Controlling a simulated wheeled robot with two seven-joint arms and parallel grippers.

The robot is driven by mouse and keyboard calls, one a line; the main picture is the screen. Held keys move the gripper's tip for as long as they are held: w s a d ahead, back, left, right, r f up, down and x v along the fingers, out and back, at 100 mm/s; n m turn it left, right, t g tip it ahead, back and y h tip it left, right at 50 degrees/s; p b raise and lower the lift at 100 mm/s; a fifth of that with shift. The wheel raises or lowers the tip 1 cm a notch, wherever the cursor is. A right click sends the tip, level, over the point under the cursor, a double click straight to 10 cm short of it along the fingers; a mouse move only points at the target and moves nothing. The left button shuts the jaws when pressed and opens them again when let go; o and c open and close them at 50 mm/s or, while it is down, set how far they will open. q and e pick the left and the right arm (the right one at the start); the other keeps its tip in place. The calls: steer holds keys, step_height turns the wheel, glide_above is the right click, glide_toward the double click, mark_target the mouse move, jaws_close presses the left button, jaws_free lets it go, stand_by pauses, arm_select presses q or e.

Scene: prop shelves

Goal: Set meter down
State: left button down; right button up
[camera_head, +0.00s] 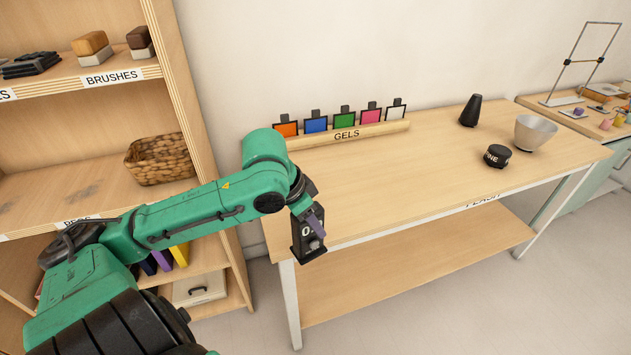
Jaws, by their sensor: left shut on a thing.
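A small black meter (307,243) with a white digit on its face hangs in my left gripper (312,222). My left gripper is shut on it. The meter is upright, in front of the left end of the wooden table (400,180), near its front edge. I cannot tell whether it touches the table. My green left arm comes in from the left and hides part of the table's left end. My right gripper is not in view.
A gels rack (347,136) with several coloured filters stands at the table's back. A black cone (470,111), a black round tin (497,156) and a metal bowl (534,132) stand at the right. The table's middle is clear. Shelves with a basket (159,160) stand left.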

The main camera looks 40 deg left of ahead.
mark_target(322, 248)
arm_select(q)
steer(key=shift+n, duration=0.3)
steer(key=f, duration=0.1)
steer(key=d+f, duration=0.1)
steer(key=s+f, duration=0.1)
steer(key=shift+d+f, duration=0.2)
steer(key=shift+f, duration=0.2)
steer(key=s+d+f+n, duration=0.1)
steer(key=s+d+f, duration=0.1)
steer(key=f, duration=0.5)
steer(key=s+d+f+n+y, duration=0.1)
steer(key=d+f, duration=0.3)
steer(key=f, duration=0.3)
steer(key=s+d+f+n, duration=0.1)
steer(key=s+d+f, duration=0.1)
steer(key=f, duration=0.5)
steer(key=shift+s+d+f+n+y, duration=0.3)
steer(key=shift+s+d, duration=0.05)
steer(key=shift+d, duration=0.3)
